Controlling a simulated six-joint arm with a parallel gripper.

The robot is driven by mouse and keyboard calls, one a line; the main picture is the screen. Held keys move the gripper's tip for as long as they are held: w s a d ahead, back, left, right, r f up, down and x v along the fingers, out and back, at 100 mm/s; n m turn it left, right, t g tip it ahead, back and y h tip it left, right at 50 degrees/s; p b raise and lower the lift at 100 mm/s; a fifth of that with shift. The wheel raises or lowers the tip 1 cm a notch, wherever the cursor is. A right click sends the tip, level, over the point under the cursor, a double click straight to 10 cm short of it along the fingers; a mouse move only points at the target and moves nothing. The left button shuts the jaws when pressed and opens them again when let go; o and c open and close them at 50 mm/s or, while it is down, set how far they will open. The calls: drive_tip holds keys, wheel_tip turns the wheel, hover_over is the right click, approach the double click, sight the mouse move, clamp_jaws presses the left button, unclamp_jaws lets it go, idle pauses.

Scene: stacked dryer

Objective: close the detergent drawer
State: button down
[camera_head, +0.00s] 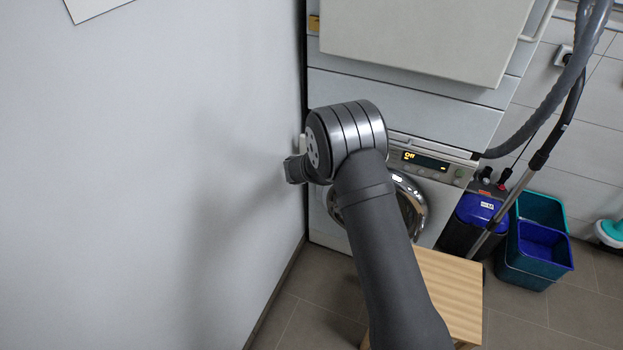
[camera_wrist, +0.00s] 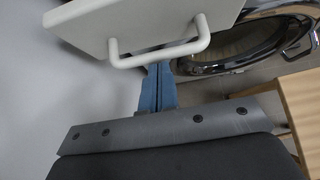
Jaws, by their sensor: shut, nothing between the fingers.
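The detergent drawer's pale front (camera_wrist: 150,20) fills the upper part of the wrist view and stands out from the washing machine. It carries a white U-shaped handle (camera_wrist: 160,54). My gripper (camera_wrist: 157,66) shows there with its blue fingers together and nothing between them. The fingertips end right at the handle bar in the picture; whether they touch it I cannot tell. In the head view my arm covers most of the drawer and the fingers. The washing machine (camera_head: 441,189) stands behind my arm, with its display lit.
A wall (camera_head: 150,180) runs close on the left. The dryer (camera_head: 410,95) sits above the washer. A wooden stool (camera_head: 455,290) stands in front of the washer. To the right are a blue-topped vacuum cleaner (camera_head: 479,211), its hose, and a teal bucket (camera_head: 538,212).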

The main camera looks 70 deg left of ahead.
drive_tip(key=w+a, duration=0.5)
drive_tip(key=shift+w+a, duration=0.25)
drive_tip(key=shift+w, duration=0.05)
drive_tip(key=shift+w+a+r, duration=0.1)
drive_tip(key=shift+w, duration=0.05)
drive_tip(key=shift+w+r, duration=0.1)
drive_tip(key=s+d, duration=0.1)
drive_tip(key=s+d+f, duration=0.1)
drive_tip(key=s+d, duration=0.1)
drive_tip(key=shift+s, duration=0.2)
drive_tip(key=v, duration=1)
